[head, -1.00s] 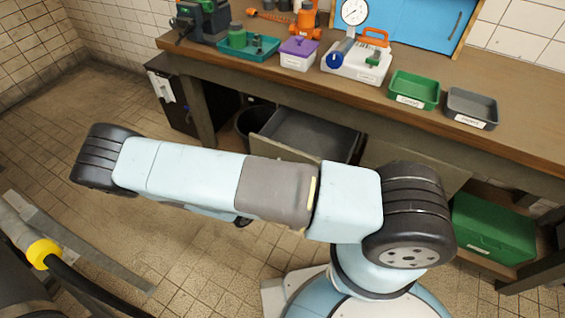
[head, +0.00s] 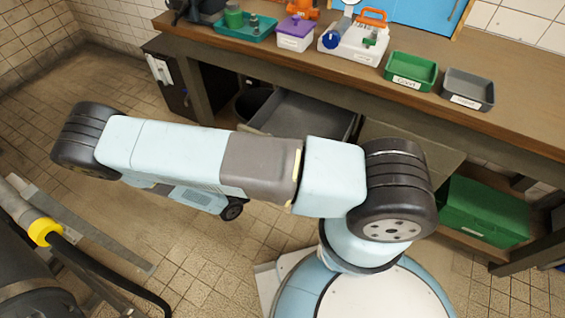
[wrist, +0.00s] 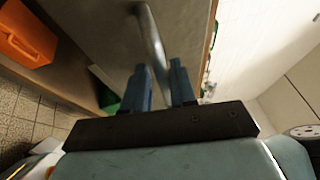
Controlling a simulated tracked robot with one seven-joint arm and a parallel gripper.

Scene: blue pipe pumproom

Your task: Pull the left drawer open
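The left drawer (head: 318,112) stands pulled out under the workbench in the head view, with its empty-looking grey inside showing. My arm hides most of its front. In the wrist view a grey-brown panel (wrist: 105,30), which looks like a drawer front, fills the upper middle, with a curved metal handle (wrist: 150,32) on it. My gripper (wrist: 160,68) is at the handle's near end, its two blue fingers apart with a gap between them. The handle's end shows in line with that gap; I cannot tell whether the fingers touch it. My gripper is hidden in the head view.
The workbench (head: 345,77) carries a teal tray, a purple-lidded box, a green bin (head: 411,70) and a grey bin (head: 468,88). A closed drawer front (head: 408,145) is right of the open one. A green case (head: 485,212) sits below.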

